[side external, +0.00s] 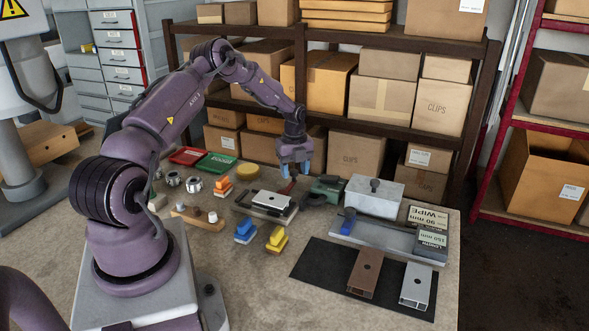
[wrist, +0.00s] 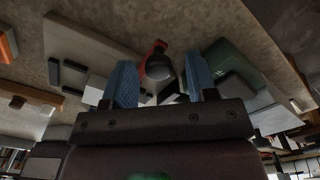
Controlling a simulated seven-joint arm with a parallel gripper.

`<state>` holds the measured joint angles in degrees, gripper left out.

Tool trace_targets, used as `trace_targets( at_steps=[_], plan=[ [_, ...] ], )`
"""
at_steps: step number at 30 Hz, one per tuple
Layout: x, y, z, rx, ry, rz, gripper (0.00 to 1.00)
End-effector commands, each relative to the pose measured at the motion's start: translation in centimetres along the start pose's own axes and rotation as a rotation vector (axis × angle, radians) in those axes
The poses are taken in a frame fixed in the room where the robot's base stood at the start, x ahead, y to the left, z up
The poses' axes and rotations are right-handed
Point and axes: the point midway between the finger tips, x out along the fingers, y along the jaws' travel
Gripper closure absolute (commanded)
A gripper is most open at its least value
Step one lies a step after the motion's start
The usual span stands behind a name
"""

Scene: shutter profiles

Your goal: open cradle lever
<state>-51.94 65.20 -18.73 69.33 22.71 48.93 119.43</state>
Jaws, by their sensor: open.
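My gripper (side external: 294,166) points down over the back of the bench, above the area between a grey cradle-like fixture (side external: 265,211) and a green device (side external: 327,186). In the wrist view, its two blue fingers (wrist: 163,84) are apart. A red lever with a dark round end (wrist: 156,62) shows between the fingertips; I cannot tell whether it touches them. In the side view, a small red part (side external: 287,188) shows just below the fingers, partly hidden. The fixture carries a light plate with a hole. The green device (wrist: 232,66) also shows right of the fingers in the wrist view.
A grey rail fixture with a blue handle (side external: 348,221) and a grey block (side external: 374,197) stand to the right. Two profiles, brown (side external: 364,274) and silver (side external: 416,286), lie on a black mat (side external: 318,268). Orange, blue and yellow blocks (side external: 277,240) stand left and in front. Boxed shelves rise behind.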

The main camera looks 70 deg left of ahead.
Motion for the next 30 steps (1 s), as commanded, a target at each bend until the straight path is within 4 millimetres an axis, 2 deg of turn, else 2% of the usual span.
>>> trace_targets(
  at_steps=[5,15,21,25,30],
  plan=[
    [-1.2,0.0,0.1,-0.001,-0.002,-0.002,0.48],
    [-8.3,0.0,0.1,-0.001,-0.003,-0.002,0.48],
    [-11.6,0.0,0.0,0.0,-0.002,-0.002,0.48],
    [-12.7,0.0,0.0,0.0,-0.001,-0.001,0.48],
    [-13.0,0.0,0.0,0.0,0.0,0.0,0.48]
  ],
)
